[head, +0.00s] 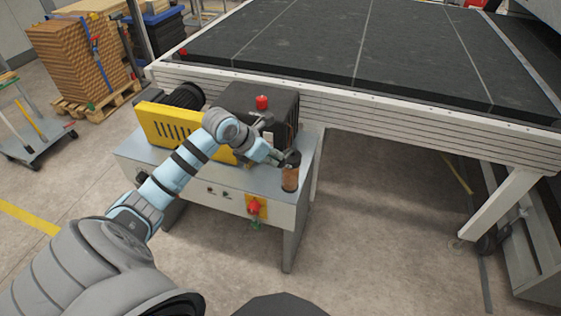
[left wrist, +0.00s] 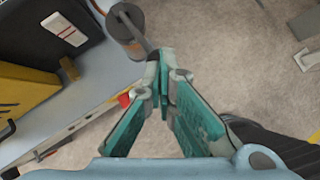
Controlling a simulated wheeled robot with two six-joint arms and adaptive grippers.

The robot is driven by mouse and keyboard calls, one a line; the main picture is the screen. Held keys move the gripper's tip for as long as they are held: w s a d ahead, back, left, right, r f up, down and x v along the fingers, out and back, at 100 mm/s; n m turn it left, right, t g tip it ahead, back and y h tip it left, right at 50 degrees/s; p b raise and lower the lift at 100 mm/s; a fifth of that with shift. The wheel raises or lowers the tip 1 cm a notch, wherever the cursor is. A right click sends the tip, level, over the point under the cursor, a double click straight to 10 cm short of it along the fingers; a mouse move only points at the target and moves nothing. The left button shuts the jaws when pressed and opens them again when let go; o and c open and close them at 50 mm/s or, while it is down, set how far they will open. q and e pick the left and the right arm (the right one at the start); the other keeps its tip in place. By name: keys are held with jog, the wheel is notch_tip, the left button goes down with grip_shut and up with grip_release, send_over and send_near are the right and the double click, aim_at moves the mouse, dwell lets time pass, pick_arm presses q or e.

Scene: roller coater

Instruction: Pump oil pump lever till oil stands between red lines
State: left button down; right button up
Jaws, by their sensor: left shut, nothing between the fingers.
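The oil pump is a small upright cylinder (head: 290,180), brownish with a dark top, at the right front corner of the grey machine table. In the left wrist view the pump (left wrist: 126,24) is seen from above, and its thin dark lever (left wrist: 140,36) sticks out towards my fingertips. My left gripper (head: 279,159) is beside the pump top. Its teal-padded fingers (left wrist: 164,58) are closed together at the lever's end, with nothing between them; I cannot tell whether they touch the lever. The oil level and red lines cannot be made out. My right gripper is not in view.
The grey machine table (head: 150,157) carries a yellow guard (head: 160,126) and a dark box with a red button (head: 262,102). A red-and-yellow switch (head: 254,207) is on its front. A large black-topped bed (head: 310,50) stands behind. The floor (head: 375,240) to the right is clear.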

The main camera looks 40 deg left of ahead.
pick_arm(q)
jog(key=shift+f, duration=0.1)
jog(key=f+b, duration=0.2)
jog(key=w+f+b, duration=0.1)
jog(key=f+b, duration=0.1)
jog(key=shift+f, duration=0.3)
jog(key=s, duration=0.1)
jog(key=s+r+p, duration=0.1)
jog(key=s, duration=0.1)
jog(key=shift+s+a+r+p, duration=0.15)
jog(key=shift+s+a+p, duration=0.15)
jog(key=shift+a+p, duration=0.1)
